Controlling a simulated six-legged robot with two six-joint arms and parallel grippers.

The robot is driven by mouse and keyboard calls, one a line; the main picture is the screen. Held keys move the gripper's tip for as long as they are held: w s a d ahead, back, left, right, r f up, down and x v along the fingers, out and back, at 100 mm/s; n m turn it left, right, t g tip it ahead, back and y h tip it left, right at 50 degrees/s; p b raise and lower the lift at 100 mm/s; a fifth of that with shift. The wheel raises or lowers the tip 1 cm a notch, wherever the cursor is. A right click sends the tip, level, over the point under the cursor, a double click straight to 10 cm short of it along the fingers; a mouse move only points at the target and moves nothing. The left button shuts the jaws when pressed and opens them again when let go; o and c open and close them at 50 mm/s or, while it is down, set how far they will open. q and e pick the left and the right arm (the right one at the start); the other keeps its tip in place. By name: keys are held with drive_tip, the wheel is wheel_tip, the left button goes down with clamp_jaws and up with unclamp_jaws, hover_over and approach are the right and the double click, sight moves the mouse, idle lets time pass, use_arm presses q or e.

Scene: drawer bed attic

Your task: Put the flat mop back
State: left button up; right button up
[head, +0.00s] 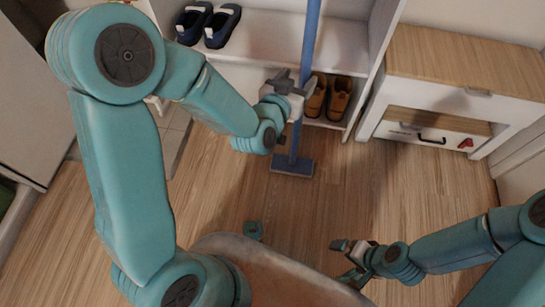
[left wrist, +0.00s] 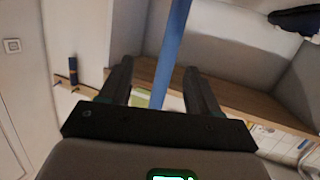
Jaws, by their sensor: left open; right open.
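The flat mop stands nearly upright on the wood floor, its blue pole (head: 310,40) rising past the shelf and its flat blue head (head: 292,166) on the floor. My left gripper (head: 293,84) is at the pole, in front of the shelf unit. In the left wrist view the pole (left wrist: 175,45) shows between the two dark, spread fingers of my left gripper (left wrist: 160,80). Whether either finger touches the pole I cannot tell. My right gripper (head: 346,250) is open and empty, low over the floor at the right.
A white shelf unit (head: 345,45) holds blue shoes (head: 222,26) and brown shoes (head: 339,98). A wood-topped cabinet (head: 470,60) stands at right, with a dark handle and red item in its lower part. Floor between the mop head and cabinet is clear.

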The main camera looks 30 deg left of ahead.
use_arm(q)
drive_tip(key=s+d+f+g+h, duration=0.1)
drive_tip(key=s+f+g, duration=0.2)
drive_tip(key=f, duration=0.5)
drive_tip(key=s+d+f+g+h, duration=0.1)
drive_tip(key=s+f+g, duration=0.25)
drive_tip(key=f, duration=0.55)
drive_tip(key=s+d+f+n+g+h, duration=0.1)
drive_tip(key=s+f+g, duration=0.3)
drive_tip(key=s, duration=0.5)
drive_tip(key=s+d+f+g, duration=0.2)
drive_tip(key=s+f+g, duration=0.2)
drive_tip(key=s+f, duration=0.4)
drive_tip(key=shift+s+f+n+g+h, duration=0.15)
drive_tip(key=shift+s+n+g+h, duration=0.25)
drive_tip(key=shift+s, duration=0.35)
drive_tip(key=shift+d, duration=0.1)
wheel_tip(320, 180, up, 27)
drive_tip(key=p, duration=2.7)
drive_tip(key=shift+r, duration=0.2)
